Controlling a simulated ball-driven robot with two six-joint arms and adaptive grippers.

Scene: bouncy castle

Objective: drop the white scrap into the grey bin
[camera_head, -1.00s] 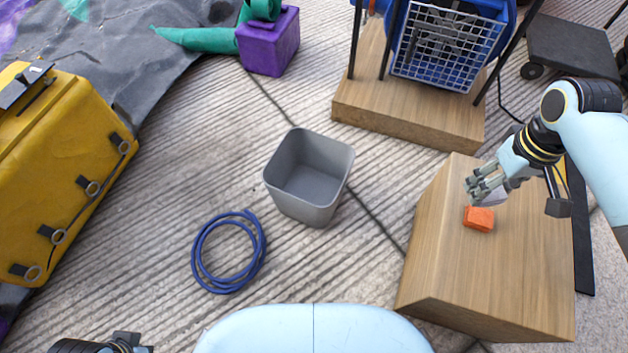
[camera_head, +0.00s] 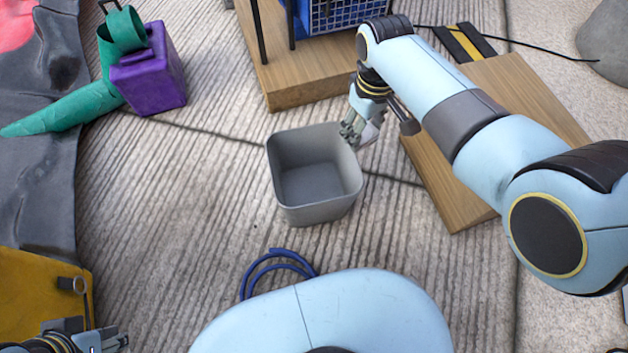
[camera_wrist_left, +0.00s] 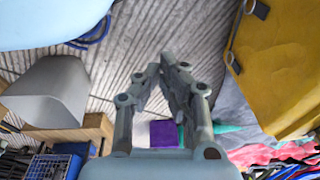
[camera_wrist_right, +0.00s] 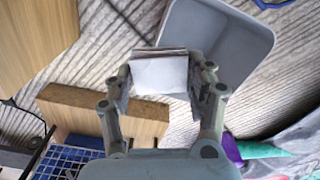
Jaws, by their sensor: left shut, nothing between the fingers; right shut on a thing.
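The grey bin (camera_head: 318,213) stands open on the floor in the middle of the head view, and its inside looks empty. My right gripper (camera_head: 350,134) is at the bin's far right rim, shut on the white scrap (camera_head: 369,133). In the right wrist view the scrap (camera_wrist_right: 159,75) is a pale flat piece between the fingertips, overlapping the edge of the bin (camera_wrist_right: 262,38). The scrap seems beside or over the rim; its height is unclear. My left gripper (camera_head: 112,342) is at the bottom left corner, shut and empty, as the left wrist view (camera_wrist_left: 162,68) shows.
A wooden block (camera_head: 440,188) stands right of the bin, partly hidden by my right arm. A wooden base (camera_head: 300,82) with a blue machine is behind. A blue hose coil (camera_head: 270,268) lies in front. A purple block (camera_head: 150,85) and yellow case (camera_head: 35,295) are left.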

